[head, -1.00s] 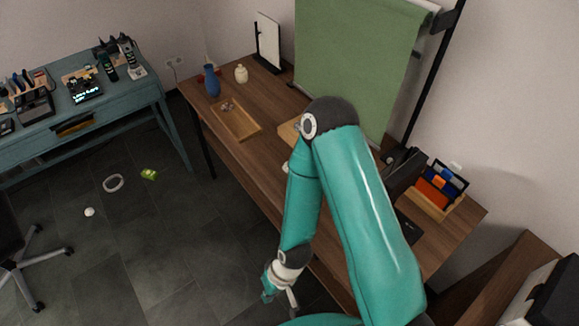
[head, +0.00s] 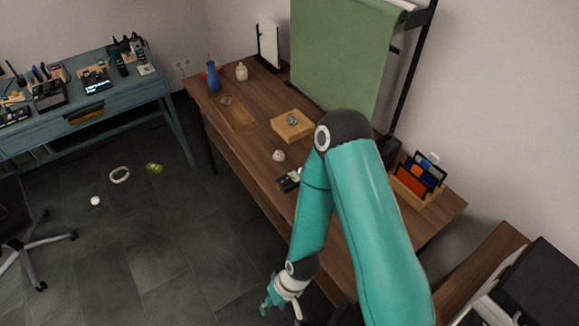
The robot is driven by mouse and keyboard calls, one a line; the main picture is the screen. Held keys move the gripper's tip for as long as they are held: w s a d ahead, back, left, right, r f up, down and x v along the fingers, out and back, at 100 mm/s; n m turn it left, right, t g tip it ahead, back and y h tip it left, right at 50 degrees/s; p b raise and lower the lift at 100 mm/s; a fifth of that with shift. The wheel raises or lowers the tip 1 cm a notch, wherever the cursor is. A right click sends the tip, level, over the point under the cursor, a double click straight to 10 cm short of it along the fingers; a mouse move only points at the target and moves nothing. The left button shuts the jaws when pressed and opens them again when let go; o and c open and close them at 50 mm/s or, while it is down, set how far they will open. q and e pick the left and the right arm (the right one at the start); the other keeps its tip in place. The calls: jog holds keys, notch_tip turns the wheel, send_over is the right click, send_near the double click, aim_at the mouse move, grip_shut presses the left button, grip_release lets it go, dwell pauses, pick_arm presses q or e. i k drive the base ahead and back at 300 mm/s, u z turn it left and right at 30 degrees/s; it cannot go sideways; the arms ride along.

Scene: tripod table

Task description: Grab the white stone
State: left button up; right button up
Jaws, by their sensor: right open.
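A small round whitish, stone-like object (head: 278,155) sits on the wooden table near its front edge. A smaller round white object (head: 95,201) lies on the floor at the left; I cannot tell from this distance which of the two is the white stone. My right gripper (head: 281,309) hangs low in front of the table, pointing down, open and apart from both objects. My left gripper is not in view.
The table (head: 235,146) also bears a wooden tray (head: 238,121), a wooden block (head: 305,128) with a grey item on it, a blue vase (head: 213,77), a cream jar (head: 241,72) and a card holder (head: 414,190). A white ring (head: 120,175) and a green item (head: 154,168) lie on the floor.

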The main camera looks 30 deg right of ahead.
aim_at(277, 156)
jog(key=u, duration=1.05)
jog(key=k, duration=0.1)
jog(key=u, duration=0.7)
jog(key=i, duration=1.6)
jog(key=z, duration=3.4)
jog(key=i, duration=0.6)
jog(key=z, duration=0.3)
